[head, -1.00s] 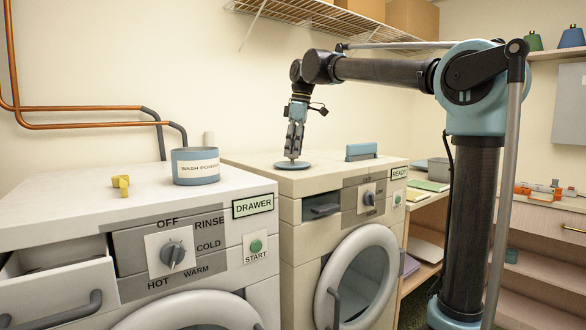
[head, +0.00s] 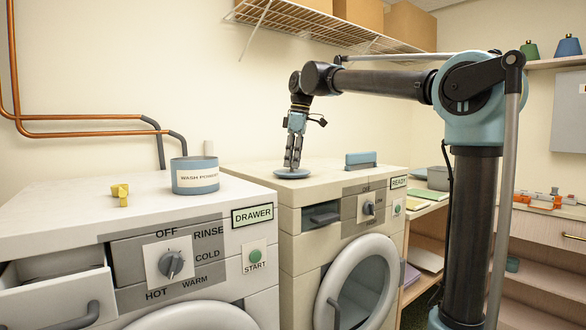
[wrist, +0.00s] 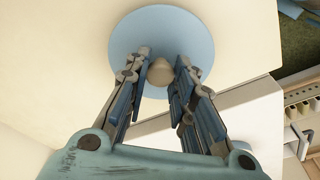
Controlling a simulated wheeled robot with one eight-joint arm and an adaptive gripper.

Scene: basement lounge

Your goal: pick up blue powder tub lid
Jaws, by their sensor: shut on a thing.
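The blue powder tub lid (head: 291,174) is a flat round disc on the top of the beige right-hand machine, near its left front edge. In the wrist view the lid (wrist: 160,28) shows a pale round knob at its middle. My gripper (head: 292,165) points down over the lid, its fingers shut on the knob. In the wrist view my gripper (wrist: 161,66) has one finger on each side of the knob. I see no clear gap under the lid.
A yellow piece (head: 120,194) lies left of the tub. A blue-grey block (head: 360,160) stands at the back of the beige machine (head: 330,184). A wire shelf (head: 330,27) with boxes hangs above. The white machine's drawer (head: 55,285) is pulled out.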

